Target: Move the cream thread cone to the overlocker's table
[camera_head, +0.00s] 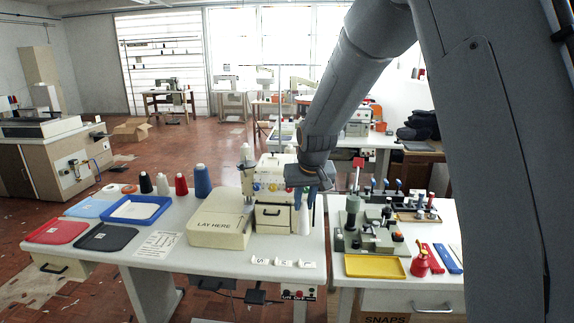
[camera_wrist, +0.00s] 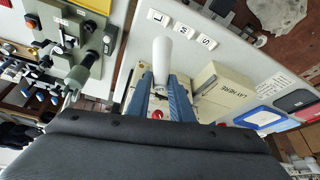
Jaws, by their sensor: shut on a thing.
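My gripper (camera_head: 311,203) hangs low over the right end of the overlocker's white table (camera_head: 180,262), just right of the overlocker (camera_head: 275,217). Its two blue fingers are shut on the cream thread cone (camera_head: 302,222), which looks nearly white. In the wrist view the cone (camera_wrist: 162,55) sticks out from between the fingertips (camera_wrist: 165,84), over or on the white tabletop. I cannot tell whether it touches the tabletop. A flat cream block marked LAY HERE (camera_head: 217,232) adjoins the overlocker.
Black, red and blue cones (camera_head: 202,181) stand at the table's back left. A blue tray (camera_head: 135,209) and coloured mats lie left. Small letter tiles (camera_head: 283,263) lie at the front. The snaps table (camera_head: 425,285) with its press and yellow tray (camera_head: 374,267) adjoins on the right.

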